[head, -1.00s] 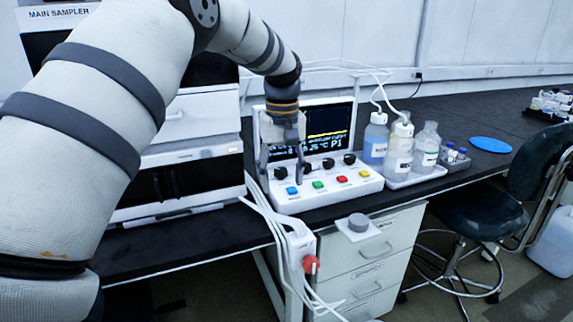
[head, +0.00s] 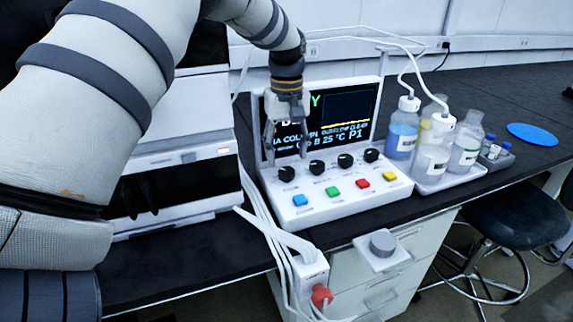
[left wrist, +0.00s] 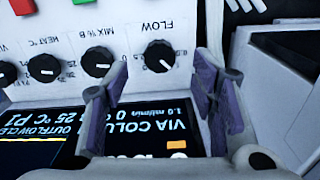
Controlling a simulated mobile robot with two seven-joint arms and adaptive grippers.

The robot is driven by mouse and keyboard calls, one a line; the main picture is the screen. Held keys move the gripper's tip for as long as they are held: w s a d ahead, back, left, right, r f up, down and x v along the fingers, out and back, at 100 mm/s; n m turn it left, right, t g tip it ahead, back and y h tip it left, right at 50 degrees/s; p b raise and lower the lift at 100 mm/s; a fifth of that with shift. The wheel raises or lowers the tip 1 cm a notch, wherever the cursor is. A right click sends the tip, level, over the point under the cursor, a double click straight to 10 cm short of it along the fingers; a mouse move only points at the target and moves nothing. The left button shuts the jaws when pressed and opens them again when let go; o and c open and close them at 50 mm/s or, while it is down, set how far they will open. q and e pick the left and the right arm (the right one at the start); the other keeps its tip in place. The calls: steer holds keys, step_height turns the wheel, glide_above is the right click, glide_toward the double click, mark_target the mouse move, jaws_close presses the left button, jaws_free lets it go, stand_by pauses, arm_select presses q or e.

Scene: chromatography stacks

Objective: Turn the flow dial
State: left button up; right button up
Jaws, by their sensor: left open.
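The flow dial (head: 286,174) is the leftmost black knob on the white control box (head: 328,205). In the left wrist view the flow dial (left wrist: 159,56) has a white pointer mark and "FLOW" printed beside it. My left gripper (head: 286,156) is open and empty, its fingers spread just above and behind the dial in the head view. In the left wrist view the gripper (left wrist: 162,75) has one finger to each side of the dial's column. I see no contact with the dial. My right gripper is not in view.
Other black knobs (head: 345,161) and coloured buttons (head: 333,191) are close to the right. The box's screen (head: 345,108) rises behind the fingers. Bottles (head: 432,158) stand on a tray at right. White cables (head: 262,200) hang in front of the box.

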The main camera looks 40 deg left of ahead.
mark_target(286, 171)
arm_select(q)
step_height(286, 171, down, 5)
steer(key=shift+r, duration=0.15)
steer(key=c, duration=1.1)
steer(key=shift+c, duration=0.2)
steer(key=shift+m, duration=0.4)
steer(key=m, duration=0.7)
steer(key=shift+a+p, duration=0.1)
steer(key=shift+p, duration=0.25)
steer(key=m, duration=0.4)
steer(key=shift+m, duration=2)
